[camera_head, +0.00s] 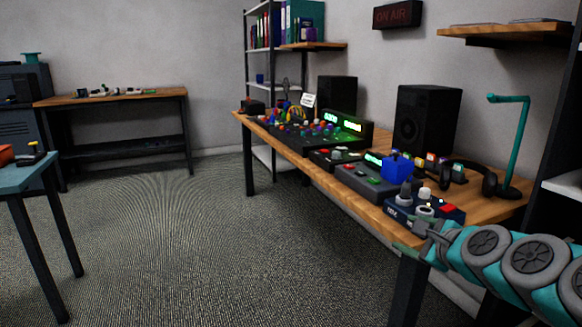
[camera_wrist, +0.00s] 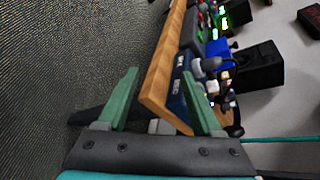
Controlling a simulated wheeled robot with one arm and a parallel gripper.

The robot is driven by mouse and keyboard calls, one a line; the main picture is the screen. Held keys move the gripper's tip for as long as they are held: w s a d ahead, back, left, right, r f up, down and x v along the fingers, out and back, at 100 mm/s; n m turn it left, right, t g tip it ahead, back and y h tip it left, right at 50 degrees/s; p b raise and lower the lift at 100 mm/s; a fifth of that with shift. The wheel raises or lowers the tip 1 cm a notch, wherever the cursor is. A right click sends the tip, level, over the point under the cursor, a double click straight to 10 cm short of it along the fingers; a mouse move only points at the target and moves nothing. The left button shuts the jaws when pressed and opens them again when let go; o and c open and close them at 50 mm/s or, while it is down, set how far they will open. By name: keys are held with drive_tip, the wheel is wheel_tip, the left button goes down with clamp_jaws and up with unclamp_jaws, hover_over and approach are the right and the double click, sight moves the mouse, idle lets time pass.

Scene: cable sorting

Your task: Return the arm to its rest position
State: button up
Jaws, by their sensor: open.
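My gripper (camera_head: 425,238) is at the lower right of the head view, at the near corner of the wooden desk (camera_head: 475,207). My teal and grey arm reaches in from the right edge. In the wrist view its two green fingers (camera_wrist: 160,103) stand wide apart with nothing held between them. The desk edge (camera_wrist: 160,85) and a dark blue box with white lettering (camera_wrist: 178,94) show beyond and between the fingers. I cannot tell whether the gripper touches the desk. The blue box also shows in the head view (camera_head: 398,211).
The desk carries mixers (camera_head: 330,130), a blue block (camera_head: 397,166), speakers (camera_head: 427,120) and headphones on a teal stand (camera_head: 512,150). A teal table (camera_head: 22,178) stands at left, and a wooden bench (camera_head: 150,95) at the back. The carpet (camera_head: 190,230) between them is clear.

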drive_tip(key=s+a+f+n+g+y+b, duration=0.1)
drive_tip(key=s+a+f+n+g+b, duration=0.1)
drive_tip(key=s+a+f+n+g, duration=0.9)
drive_tip(key=s+f+n+g+h, duration=0.1)
drive_tip(key=s+f+n, duration=0.3)
drive_tip(key=s, duration=0.6)
drive_tip(key=s+f+n+g+h, duration=0.2)
drive_tip(key=s+f+n, duration=0.2)
drive_tip(key=s+n, duration=0.3)
drive_tip(key=s, duration=0.4)
drive_tip(key=shift+d+f+n+g+b, duration=0.25)
drive_tip(key=shift+d+n+g+b, duration=0.1)
drive_tip(key=shift+d+n+g, duration=0.05)
